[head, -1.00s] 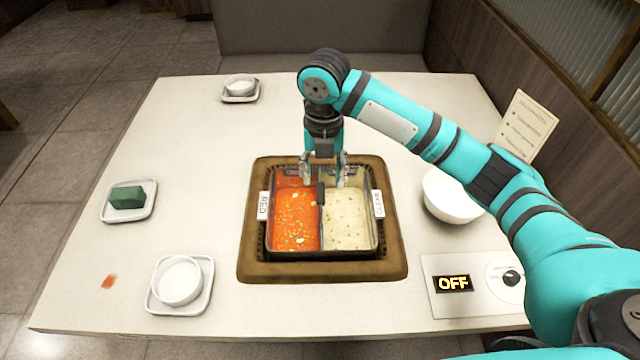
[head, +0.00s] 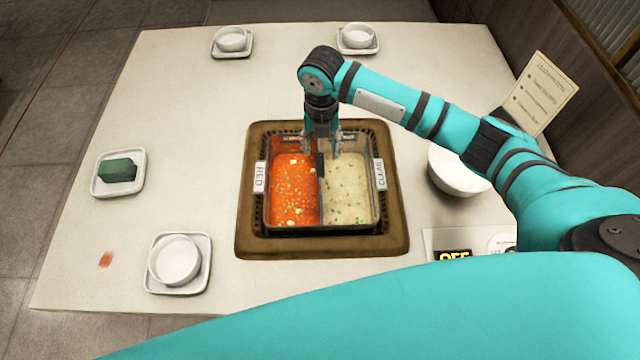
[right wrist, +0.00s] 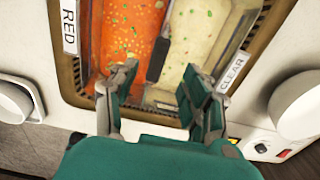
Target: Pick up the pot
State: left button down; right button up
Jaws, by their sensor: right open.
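The pot (head: 375,226) is a rectangular metal pot in a brown surround in the middle of the table. A dark divider (head: 320,172) splits it into red broth at left and pale broth at right, labelled RED and CLEAR. My right gripper (head: 322,151) is open and empty over the pot's far part, its fingers on either side of the divider's far end. The right wrist view shows the open fingers (right wrist: 160,88) over the pot, one toward each broth. I cannot tell whether they touch it. My left gripper is not in view.
A white bowl (head: 452,177) stands right of the pot, below my right arm. Small bowls on saucers stand at the near left (head: 175,260), far left (head: 231,40) and far right (head: 357,37). A green block (head: 117,170) lies on a dish. A control panel (head: 432,243) is partly hidden.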

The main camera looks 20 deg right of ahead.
aim_at(320, 162)
jog(key=shift+f, duration=0.6)
jog(key=shift+s+a+f, duration=0.1)
jog(key=shift+s+f, duration=0.05)
jog(key=shift+f, duration=0.15)
notch_tip(320, 162, down, 4)
jog(key=shift+a+r+p, duration=0.1)
jog(key=shift+r+p, duration=0.05)
jog(key=shift+p, duration=0.6)
jog(key=shift+f, duration=0.5)
grip_shut()
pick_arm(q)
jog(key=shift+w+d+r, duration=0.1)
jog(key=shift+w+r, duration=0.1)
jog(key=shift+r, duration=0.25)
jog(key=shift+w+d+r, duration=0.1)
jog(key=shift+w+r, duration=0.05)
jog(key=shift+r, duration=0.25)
pick_arm(e)
jog(key=shift+r, duration=0.15)
